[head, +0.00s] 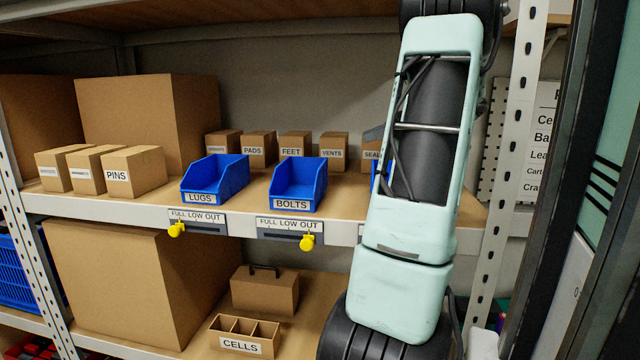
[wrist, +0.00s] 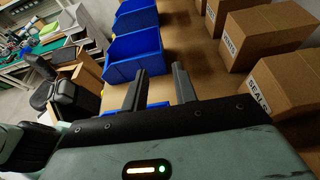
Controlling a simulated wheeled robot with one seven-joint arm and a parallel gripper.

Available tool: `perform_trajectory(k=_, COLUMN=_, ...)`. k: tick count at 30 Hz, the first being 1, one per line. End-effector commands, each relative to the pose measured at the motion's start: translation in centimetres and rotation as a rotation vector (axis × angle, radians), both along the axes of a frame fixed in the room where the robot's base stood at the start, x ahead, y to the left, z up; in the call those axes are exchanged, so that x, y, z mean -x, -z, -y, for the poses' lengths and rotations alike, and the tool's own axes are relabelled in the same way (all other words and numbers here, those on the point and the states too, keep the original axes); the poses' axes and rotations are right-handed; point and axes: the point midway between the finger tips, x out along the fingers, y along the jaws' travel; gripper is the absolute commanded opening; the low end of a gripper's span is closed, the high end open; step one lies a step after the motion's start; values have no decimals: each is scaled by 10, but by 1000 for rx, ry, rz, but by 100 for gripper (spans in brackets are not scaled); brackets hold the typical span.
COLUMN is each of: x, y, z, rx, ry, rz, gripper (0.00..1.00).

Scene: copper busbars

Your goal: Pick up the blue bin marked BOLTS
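The blue BOLTS bin (head: 298,184) stands upright on the middle shelf in the head view, its label facing front. The similar LUGS bin (head: 215,178) is to its left. A sliver of a third blue bin (head: 375,176) shows behind my arm. In the wrist view, my gripper (wrist: 157,88) is open, with nothing between its two dark fingers. A blue bin (wrist: 132,57) lies just beyond the fingertips, apparently the BOLTS bin, though its label is not visible there. Another blue bin (wrist: 137,18) is farther off. My gripper is not visible in the head view.
Small cartons, including FEET (head: 295,145) and VENTS (head: 333,152), stand behind the bins. A PINS carton (head: 134,170) is at left. Yellow sliders (head: 307,241) are on the shelf edge.

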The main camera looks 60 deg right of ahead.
Motion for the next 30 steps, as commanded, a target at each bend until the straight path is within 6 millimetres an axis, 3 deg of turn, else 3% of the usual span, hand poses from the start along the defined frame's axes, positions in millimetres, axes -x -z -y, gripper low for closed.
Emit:
perform_trajectory(k=15, x=-85, y=34, z=-25, rx=-4, ry=-3, rz=0, gripper=28)
perform_trajectory(k=25, x=-108, y=45, z=-32, rx=-3, ry=-2, rz=-1, gripper=28)
perform_trajectory(k=30, x=-132, y=54, z=-39, rx=-4, ry=-4, rz=-1, gripper=28)
